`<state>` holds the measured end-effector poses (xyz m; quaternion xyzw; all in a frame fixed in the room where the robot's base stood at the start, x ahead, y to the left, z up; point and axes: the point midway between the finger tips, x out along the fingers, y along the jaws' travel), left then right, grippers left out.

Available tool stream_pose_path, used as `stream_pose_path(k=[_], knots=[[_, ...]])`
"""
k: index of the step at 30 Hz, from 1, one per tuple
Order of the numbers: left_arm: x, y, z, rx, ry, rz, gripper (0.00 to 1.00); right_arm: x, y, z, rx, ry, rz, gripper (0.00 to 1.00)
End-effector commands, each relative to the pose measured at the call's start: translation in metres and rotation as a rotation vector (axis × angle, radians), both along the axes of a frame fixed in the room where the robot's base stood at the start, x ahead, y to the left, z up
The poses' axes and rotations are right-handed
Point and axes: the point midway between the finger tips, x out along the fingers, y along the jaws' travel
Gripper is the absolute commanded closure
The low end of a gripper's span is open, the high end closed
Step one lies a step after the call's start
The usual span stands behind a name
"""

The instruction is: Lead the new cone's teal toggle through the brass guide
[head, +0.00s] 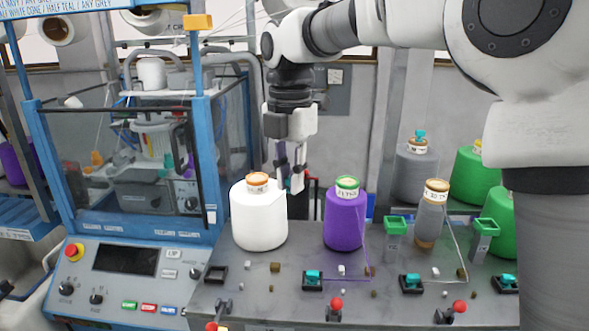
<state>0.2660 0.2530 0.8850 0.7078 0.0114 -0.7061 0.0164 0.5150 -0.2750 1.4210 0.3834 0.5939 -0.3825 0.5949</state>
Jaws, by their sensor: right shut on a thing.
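My right gripper (290,187) comes down from above, just behind and right of the white cone (259,225). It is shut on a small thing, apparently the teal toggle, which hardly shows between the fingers. The white cone stands upright on the grey table with an orange-brown top. A small brass guide (275,267) sits on the table in front of it. The black square holder (216,274) to the left looks empty. No thread from the white cone can be made out. My left gripper is not in view.
A purple cone (344,222) and a grey cone (430,222) stand to the right, with threads running down to the table. Teal toggles (313,277) sit in other black holders. Red-knobbed levers (336,304) line the front. The blue machine (130,238) stands at left.

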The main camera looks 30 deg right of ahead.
Motion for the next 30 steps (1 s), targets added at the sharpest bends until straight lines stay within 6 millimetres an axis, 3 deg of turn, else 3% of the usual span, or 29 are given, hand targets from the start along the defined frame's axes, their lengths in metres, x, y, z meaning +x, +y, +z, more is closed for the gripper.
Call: stream_pose_path(k=[26,30], knots=[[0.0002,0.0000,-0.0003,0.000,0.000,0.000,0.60,0.0000,0.0000,0.0000,0.000,-0.001,-0.001,0.96],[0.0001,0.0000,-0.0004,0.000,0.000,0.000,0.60,0.0040,-0.0002,-0.0001,0.000,-0.001,-0.081,0.96]])
